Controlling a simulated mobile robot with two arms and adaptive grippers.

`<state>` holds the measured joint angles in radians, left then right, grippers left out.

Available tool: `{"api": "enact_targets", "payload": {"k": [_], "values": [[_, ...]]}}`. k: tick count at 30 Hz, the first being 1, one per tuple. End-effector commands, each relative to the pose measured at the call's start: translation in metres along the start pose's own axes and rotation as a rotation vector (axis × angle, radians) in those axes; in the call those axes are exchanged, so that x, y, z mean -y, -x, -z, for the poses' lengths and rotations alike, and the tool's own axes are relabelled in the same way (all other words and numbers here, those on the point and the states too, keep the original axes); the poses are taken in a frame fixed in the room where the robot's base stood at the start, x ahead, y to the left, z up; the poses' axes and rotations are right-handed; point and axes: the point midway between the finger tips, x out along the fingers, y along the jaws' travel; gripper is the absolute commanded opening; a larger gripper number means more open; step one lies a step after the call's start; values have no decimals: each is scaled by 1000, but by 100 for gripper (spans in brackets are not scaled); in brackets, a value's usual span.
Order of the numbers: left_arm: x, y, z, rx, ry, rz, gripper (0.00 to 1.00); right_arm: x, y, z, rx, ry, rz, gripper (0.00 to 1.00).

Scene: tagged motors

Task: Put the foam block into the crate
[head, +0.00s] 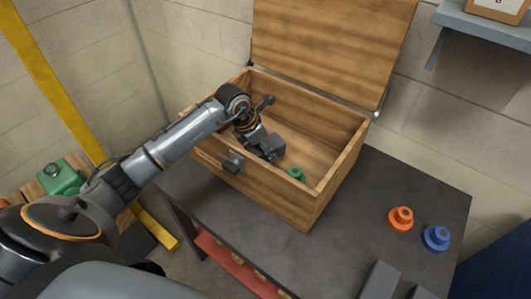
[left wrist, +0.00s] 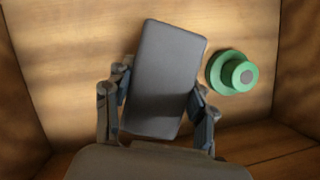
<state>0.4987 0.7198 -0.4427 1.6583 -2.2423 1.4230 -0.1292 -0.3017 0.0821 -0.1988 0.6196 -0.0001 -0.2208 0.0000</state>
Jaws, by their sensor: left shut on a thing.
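The foam block is a dark grey rectangular block (left wrist: 164,75) between the two fingers of my left gripper (left wrist: 160,92) in the left wrist view. In the head view my left gripper (head: 263,148) reaches down into the open wooden crate (head: 262,192), and the grey block (head: 276,146) shows at its fingertips. The gripper is shut on the block. The block is inside the crate's walls, over its floor; whether it touches the floor is hard to tell. My right gripper is not in view.
A green stepped round piece (left wrist: 232,72) lies on the crate floor, right of the block. The crate's lid (head: 330,45) stands open behind. Orange (head: 400,219) and blue (head: 436,238) pieces stand on the dark table (head: 365,215), right of the crate.

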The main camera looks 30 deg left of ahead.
Motion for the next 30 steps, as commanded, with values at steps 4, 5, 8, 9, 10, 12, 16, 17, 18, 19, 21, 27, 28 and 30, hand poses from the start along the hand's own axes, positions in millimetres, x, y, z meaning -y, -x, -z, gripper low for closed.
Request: {"api": "enact_targets", "payload": {"k": [4,5,8,9,10,12,16,17,18,19,21,27,28,30], "values": [[1,-21,9,-2,2,3,36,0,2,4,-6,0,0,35],[1,-23,10,-2,2,3,36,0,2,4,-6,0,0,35],[0,-25,10,0,0,0,36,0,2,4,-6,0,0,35],[0,-25,10,0,0,0,36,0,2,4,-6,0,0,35],[0,-25,10,-1,0,0,36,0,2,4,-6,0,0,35],[0,-25,10,-1,0,0,36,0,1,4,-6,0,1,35],[0,-27,12,-1,0,0,60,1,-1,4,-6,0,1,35],[0,-27,11,-1,0,0,66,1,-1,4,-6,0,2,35],[0,-27,11,-1,0,1,74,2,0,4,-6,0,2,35],[0,-27,11,-1,0,1,78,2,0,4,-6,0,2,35],[0,-27,11,-1,0,1,78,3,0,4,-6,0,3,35],[0,-26,11,-1,0,1,78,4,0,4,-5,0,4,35],[0,-26,11,-1,0,1,78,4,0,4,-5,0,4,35],[0,-24,10,0,0,1,78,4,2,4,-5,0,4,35]]}}
